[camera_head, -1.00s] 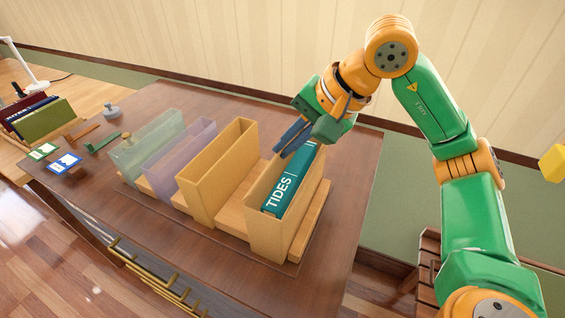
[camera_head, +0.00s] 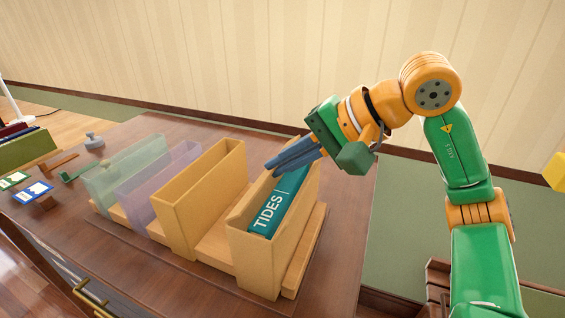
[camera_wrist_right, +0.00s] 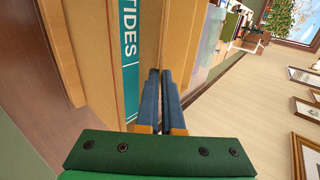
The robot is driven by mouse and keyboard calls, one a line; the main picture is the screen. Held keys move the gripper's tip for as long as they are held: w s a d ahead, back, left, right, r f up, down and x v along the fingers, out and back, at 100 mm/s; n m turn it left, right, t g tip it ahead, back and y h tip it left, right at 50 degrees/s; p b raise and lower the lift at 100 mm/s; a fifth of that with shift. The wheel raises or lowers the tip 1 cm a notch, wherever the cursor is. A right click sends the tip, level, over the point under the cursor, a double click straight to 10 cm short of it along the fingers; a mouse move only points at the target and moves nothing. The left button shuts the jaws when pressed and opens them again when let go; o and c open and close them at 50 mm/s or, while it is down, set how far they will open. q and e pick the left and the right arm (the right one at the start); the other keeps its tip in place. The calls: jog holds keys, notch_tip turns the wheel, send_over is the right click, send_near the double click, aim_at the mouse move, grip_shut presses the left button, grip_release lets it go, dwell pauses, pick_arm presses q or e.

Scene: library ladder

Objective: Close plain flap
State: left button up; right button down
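The light wood box (camera_head: 262,262) at the right of the row holds a teal book (camera_head: 277,206) marked TIDES. A plain empty wood box (camera_head: 178,222) stands to its left, with its top open. I cannot tell which part is the plain flap. My right gripper (camera_head: 270,166) is over the far end of the TIDES box, its blue fingers pointing left. In the right wrist view the fingers (camera_wrist_right: 160,76) lie almost together with nothing visible between them, beside the box wall and the book (camera_wrist_right: 131,55). Contact with the box cannot be told. My left gripper is out of view.
A translucent purple box (camera_head: 160,178) and a translucent green box (camera_head: 122,172) stand further left. A wood strip (camera_head: 304,250) lies along the right side of the TIDES box. Small cards (camera_head: 34,192) lie at the table's left. The table (camera_head: 350,195) is bare at right.

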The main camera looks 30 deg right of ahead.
jog(key=c, duration=1)
grip_release()
jog(key=shift+c, duration=0.2)
